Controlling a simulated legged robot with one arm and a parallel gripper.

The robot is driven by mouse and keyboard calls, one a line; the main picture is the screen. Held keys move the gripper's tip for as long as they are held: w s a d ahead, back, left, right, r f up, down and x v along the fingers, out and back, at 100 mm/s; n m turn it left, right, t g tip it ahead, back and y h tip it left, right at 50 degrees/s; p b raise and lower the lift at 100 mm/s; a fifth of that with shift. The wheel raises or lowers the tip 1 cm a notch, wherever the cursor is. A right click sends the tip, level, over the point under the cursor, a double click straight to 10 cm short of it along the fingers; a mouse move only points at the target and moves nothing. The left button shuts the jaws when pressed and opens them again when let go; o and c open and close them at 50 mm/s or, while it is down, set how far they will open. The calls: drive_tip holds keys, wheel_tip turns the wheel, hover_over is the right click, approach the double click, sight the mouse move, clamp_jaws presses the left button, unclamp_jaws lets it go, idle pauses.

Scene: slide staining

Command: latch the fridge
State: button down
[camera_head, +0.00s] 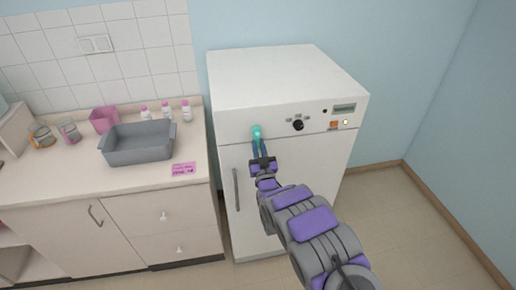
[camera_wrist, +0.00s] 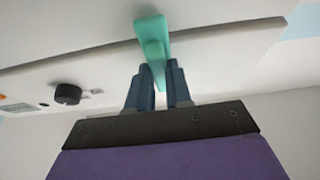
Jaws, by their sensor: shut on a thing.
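The white fridge (camera_head: 288,182) stands right of the counter, and its door looks closed in the head view. A teal latch (camera_head: 256,132) sits at the seam between the door and the upper control panel, near the left side. In the wrist view the latch (camera_wrist: 152,42) points down across the seam. My gripper (camera_head: 259,148) reaches up to it from below. In the wrist view my gripper (camera_wrist: 160,75) has its two blue fingers shut on the latch's lower part. Whether the latch is fully engaged, I cannot tell.
A vertical grey handle (camera_head: 236,190) is on the door's left side. A black knob (camera_head: 298,125) and a small display are on the panel to the right. The counter at left holds a grey basin (camera_head: 139,145) and several bottles. Floor at right is clear.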

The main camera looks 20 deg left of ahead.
drive_tip(key=shift+f, duration=0.3)
drive_tip(key=c, duration=1.3)
unclamp_jaws()
drive_tip(key=shift+o, duration=1.3)
drive_tip(key=shift+r, duration=0.15)
drive_tip(key=b+v, duration=0.2)
drive_tip(key=v, duration=1.5)
drive_tip(key=shift+d, duration=0.15)
